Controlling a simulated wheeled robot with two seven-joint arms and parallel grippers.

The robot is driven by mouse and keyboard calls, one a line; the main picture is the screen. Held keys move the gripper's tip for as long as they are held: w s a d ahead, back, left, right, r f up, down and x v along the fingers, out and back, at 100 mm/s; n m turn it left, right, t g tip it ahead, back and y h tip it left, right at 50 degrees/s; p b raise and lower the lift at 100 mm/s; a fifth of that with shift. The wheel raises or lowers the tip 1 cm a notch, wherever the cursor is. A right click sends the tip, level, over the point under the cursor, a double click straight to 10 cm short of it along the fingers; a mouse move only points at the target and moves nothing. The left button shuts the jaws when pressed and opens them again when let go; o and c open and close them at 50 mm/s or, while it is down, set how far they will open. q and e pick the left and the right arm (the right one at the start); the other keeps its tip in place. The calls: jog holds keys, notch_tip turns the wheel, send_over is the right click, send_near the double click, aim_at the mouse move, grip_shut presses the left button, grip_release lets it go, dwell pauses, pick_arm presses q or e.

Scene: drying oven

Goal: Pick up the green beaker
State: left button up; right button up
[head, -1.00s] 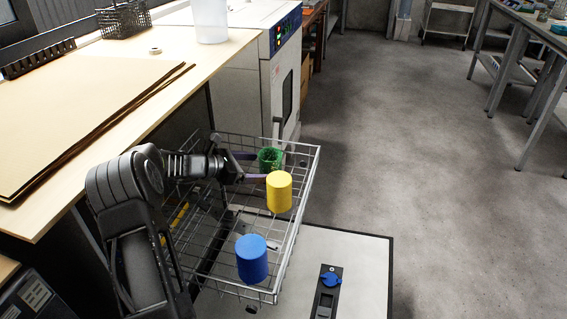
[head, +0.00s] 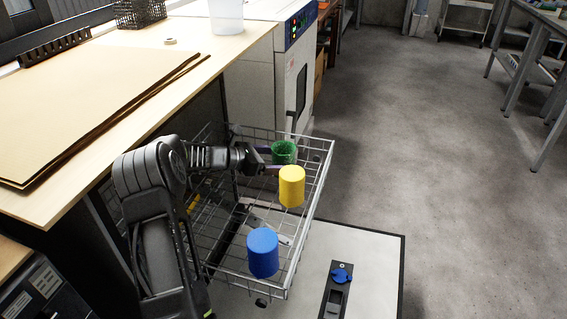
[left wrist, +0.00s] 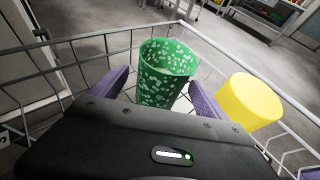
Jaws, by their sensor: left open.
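The green beaker (head: 284,151) stands upright in the far part of a wire basket (head: 318,197). In the left wrist view the beaker (left wrist: 163,76) is green with pale speckles and open at the top. My left gripper (head: 272,160) reaches in from the left at the beaker. In the left wrist view its two purple fingers (left wrist: 160,94) are spread, one on each side of the beaker's lower part. A gap shows between the fingers and the beaker, and the beaker's base is partly hidden by the gripper body. My right gripper is not in view.
A yellow cylinder (head: 292,186) stands close to the beaker, just outside the right finger in the wrist view. A blue cylinder (head: 262,252) stands at the basket's near end. The oven (head: 262,75) and wooden table (head: 120,70) border the basket.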

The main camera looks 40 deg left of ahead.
aim_at(292, 161)
pick_arm(q)
jog(key=shift+b+x, duration=0.55)
jog(key=shift+x, duration=2.1)
jog(key=shift+c, duration=0.6)
jog(key=c, duration=1.5)
